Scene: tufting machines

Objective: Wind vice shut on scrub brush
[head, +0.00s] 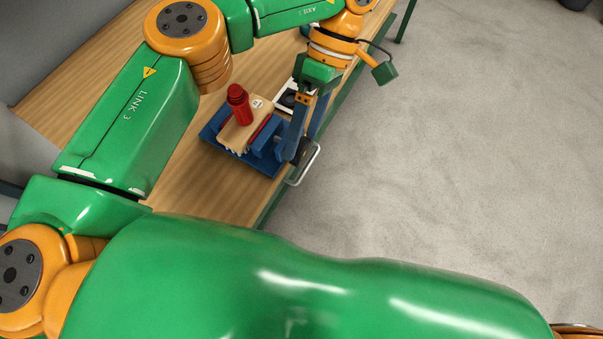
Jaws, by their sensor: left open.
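The blue vice (270,165) sits on the wooden bench near its front edge. The scrub brush (245,135), a pale wooden block with light bristles, lies at the vice, its lower end by the blue jaws. Whether both jaws touch it I cannot tell. The vice's metal crank handle (311,164) sticks out past the bench edge. My left gripper (299,150) reaches down from above, open, with its blue fingers beside the handle's dark hub. Whether they touch it is unclear. My right gripper is out of view.
A white-framed dark item (287,97) lies behind the vice, partly hidden by my left gripper. The wooden bench (190,180) is bare to the left of the vice. Open grey floor (440,150) lies to the right.

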